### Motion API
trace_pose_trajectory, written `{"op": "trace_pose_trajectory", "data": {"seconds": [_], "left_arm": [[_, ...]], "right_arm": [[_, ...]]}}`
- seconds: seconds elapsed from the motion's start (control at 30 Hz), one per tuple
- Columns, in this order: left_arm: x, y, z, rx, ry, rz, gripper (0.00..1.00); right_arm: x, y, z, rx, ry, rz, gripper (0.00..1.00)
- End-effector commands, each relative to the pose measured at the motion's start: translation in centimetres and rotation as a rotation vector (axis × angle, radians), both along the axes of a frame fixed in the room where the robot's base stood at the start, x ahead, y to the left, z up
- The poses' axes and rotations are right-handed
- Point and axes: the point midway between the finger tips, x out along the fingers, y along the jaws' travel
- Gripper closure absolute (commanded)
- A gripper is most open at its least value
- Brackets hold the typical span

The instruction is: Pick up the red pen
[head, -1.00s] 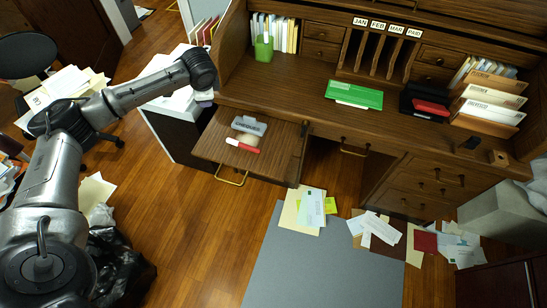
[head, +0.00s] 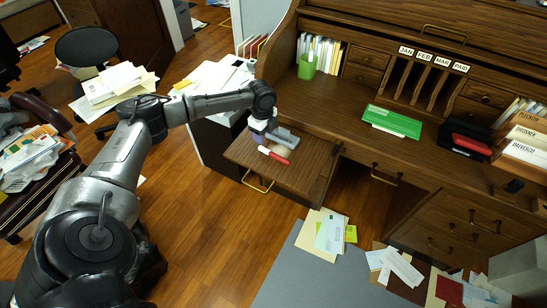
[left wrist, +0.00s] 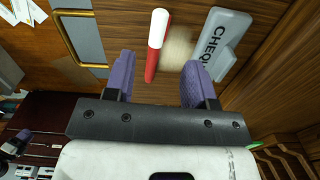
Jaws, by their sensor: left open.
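The red pen (head: 275,155) with a white end lies on the pulled-out wooden board (head: 312,172) of the desk. In the left wrist view the pen (left wrist: 152,62) points away from me between the two purple fingers, nearer the left one. My left gripper (left wrist: 160,63) is open and empty; in the head view it hangs over the board just behind the pen, at the end of my left arm. I cannot tell how high the fingers are above the pen. My right gripper is not in view.
The board has a brass handle (head: 258,181).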

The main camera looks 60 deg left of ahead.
Motion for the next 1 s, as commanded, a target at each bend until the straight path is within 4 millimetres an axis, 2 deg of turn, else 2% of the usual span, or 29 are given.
{"op": "trace_pose_trajectory", "data": {"seconds": [0.03,0.13,0.47,0.8,1.0], "left_arm": [[0.0,0.0,-1.0,0.000,0.001,0.000,0.50],[0.0,-0.1,-1.9,0.000,0.000,-0.001,0.50],[0.0,-0.1,-3.2,0.001,0.001,0.000,0.50],[-0.1,-0.2,-7.3,0.000,0.000,0.000,0.50],[-0.2,-0.2,-7.7,0.000,0.000,0.000,0.50]], "right_arm": [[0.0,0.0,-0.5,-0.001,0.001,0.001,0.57],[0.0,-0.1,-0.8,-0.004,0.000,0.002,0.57],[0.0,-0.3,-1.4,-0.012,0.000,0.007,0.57],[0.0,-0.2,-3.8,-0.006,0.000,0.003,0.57],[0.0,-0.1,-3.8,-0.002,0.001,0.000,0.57]]}}
